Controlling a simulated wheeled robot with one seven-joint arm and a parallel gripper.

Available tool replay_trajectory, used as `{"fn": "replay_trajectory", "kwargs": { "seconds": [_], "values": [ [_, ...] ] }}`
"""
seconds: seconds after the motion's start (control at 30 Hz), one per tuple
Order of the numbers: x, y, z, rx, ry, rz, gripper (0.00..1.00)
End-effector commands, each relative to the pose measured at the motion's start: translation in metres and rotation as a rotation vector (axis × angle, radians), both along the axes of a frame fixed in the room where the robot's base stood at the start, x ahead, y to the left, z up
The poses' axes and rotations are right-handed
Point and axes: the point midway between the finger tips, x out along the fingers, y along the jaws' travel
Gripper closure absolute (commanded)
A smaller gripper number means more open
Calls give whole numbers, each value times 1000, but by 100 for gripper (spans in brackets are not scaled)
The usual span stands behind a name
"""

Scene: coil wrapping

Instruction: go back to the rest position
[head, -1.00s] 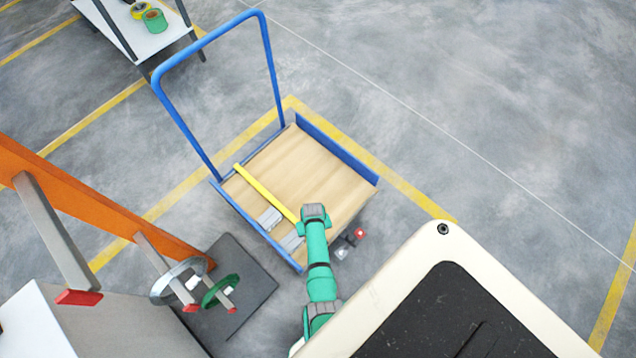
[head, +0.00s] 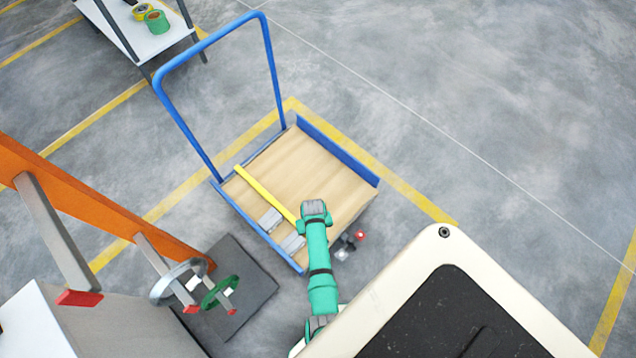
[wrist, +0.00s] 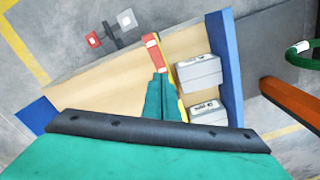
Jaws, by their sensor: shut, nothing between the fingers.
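My gripper (wrist: 163,98) shows in the wrist view with its teal fingers together and nothing between them. It points over the wooden deck of the blue cart (head: 330,180), beside the yellow strip. In the head view my green arm reaches over the cart's near edge; the fingers cannot be made out there.
Two grey boxes (wrist: 200,73) lie on the deck beside the yellow strip (head: 262,190). A silver ring (head: 163,290) and a green ring (head: 222,291) hang on pegs of the orange rack (head: 90,215) at left. A white table (head: 125,30) holds tape rolls. Floor at right is clear.

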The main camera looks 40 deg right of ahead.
Motion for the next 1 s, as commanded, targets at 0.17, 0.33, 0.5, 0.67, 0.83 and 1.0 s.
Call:
{"fn": "replay_trajectory", "kwargs": {
  "seconds": [0.17,0.33,0.5,0.67,0.83,1.0],
  "values": [
    [0,0,0,0,0,0,100],
    [-1,1,-1,-3,-3,2,100],
    [-12,16,-5,-45,-48,27,100],
    [-29,42,-1,-129,-158,78,100],
    [-47,72,19,-207,-295,136,100],
    [-65,103,56,-267,-441,193,100]
  ]
}}
